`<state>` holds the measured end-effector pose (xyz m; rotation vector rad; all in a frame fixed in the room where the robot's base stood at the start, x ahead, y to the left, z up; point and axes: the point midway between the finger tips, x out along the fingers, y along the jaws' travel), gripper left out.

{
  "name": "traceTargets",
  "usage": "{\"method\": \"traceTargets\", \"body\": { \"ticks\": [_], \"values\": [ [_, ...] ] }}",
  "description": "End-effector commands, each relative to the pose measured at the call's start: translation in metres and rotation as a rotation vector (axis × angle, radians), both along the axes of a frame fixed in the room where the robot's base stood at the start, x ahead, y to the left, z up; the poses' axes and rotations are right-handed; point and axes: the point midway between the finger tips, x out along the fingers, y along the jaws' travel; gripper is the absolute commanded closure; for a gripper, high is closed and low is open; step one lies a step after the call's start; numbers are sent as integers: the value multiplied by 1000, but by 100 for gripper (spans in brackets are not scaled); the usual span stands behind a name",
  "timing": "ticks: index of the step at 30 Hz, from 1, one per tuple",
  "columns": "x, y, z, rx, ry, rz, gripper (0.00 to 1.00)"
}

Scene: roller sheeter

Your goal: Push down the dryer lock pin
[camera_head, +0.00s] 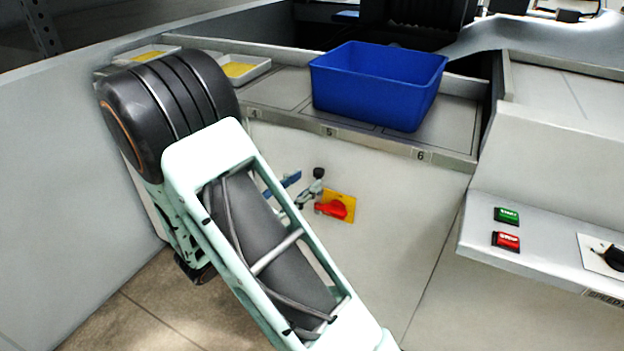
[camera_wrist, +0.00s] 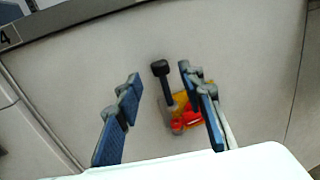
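A black-knobbed pin with a dark stem, which looks like the dryer lock pin, shows in the wrist view (camera_wrist: 160,69) and in the head view (camera_head: 318,173). It stands out from the light panel beside a red rotary handle on a yellow plate (camera_head: 345,199). My gripper (camera_head: 292,188) is in front of this panel, partly hidden behind my arm. In the wrist view its blue-padded fingers (camera_wrist: 159,78) are spread apart, open and empty. The knob appears between the fingertips, nearer the right one. I cannot tell the depth gap. The right finger covers part of the yellow plate.
A blue bin (camera_head: 375,85) stands on the numbered ledge (camera_head: 395,148) above the panel. Two trays with yellow contents (camera_head: 240,68) are at the upper left. Green (camera_head: 507,215) and red (camera_head: 506,241) buttons are on the console at right. The panel around the pin is mostly clear.

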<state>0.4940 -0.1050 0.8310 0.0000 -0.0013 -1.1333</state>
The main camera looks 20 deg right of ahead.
Motion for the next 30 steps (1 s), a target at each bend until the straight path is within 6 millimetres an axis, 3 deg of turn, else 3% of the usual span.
{"method": "traceTargets", "body": {
  "ticks": [7, 18, 27, 30],
  "values": [
    [13, -29, -1, 1, 0, -1, 64],
    [16, -34, 0, 1, 0, 0, 64],
    [16, -33, 0, 1, 0, 0, 97],
    [16, -33, 0, 1, 0, 0, 100]
  ]
}}
